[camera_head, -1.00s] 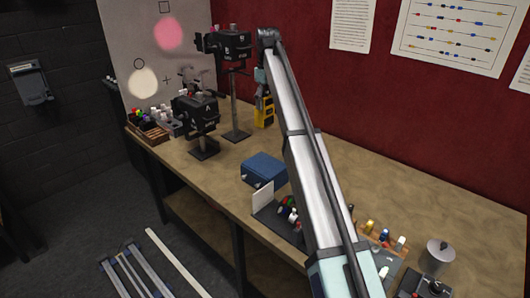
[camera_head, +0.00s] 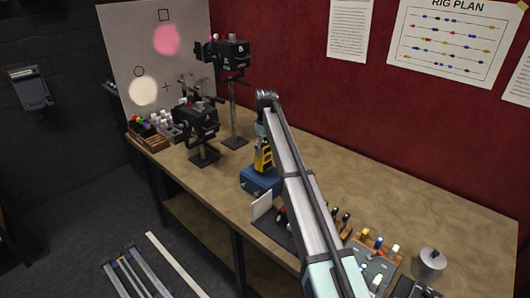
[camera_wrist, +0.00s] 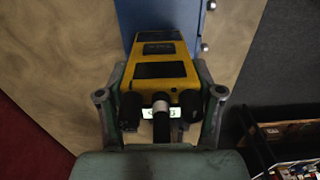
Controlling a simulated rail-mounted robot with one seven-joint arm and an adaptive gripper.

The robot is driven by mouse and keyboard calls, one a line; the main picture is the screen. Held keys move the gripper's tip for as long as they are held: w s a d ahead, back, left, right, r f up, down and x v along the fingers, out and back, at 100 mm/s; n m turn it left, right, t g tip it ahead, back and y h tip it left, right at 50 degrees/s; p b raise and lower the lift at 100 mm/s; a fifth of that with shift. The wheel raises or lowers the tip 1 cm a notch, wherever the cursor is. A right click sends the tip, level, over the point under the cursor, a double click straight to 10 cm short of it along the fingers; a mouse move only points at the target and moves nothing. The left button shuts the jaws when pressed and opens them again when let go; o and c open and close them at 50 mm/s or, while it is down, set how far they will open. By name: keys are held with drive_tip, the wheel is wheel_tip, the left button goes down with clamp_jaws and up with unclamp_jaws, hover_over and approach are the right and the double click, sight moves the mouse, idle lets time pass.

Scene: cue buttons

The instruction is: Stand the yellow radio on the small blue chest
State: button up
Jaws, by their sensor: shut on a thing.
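The yellow radio (camera_head: 264,158) is upright in my gripper, with its lower end over the rear of the small blue chest (camera_head: 254,183). In the wrist view, the radio (camera_wrist: 158,52) shows dark panels, a small lit display and dark knobs at the near end. My gripper (camera_wrist: 160,85) is shut on the radio, one finger on each side; in the head view my gripper (camera_head: 262,140) is partly hidden by my arm. The blue chest (camera_wrist: 188,35) lies beyond the radio in the wrist view. I cannot tell whether the radio touches its top.
Two black lamps on stands, one nearer (camera_head: 196,122) and one farther (camera_head: 226,55), stand left of the chest. A white card (camera_head: 262,206) and a dark tray with coloured pieces are in front. The table (camera_head: 440,205) is clear at the right rear.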

drive_tip(key=shift+f, duration=1.05)
drive_tip(key=shift+f, duration=0.1)
drive_tip(key=o, duration=1.3)
wheel_tip(320, 180, up, 12)
drive_tip(key=b, duration=0.3)
drive_tip(key=shift+d, duration=0.1)
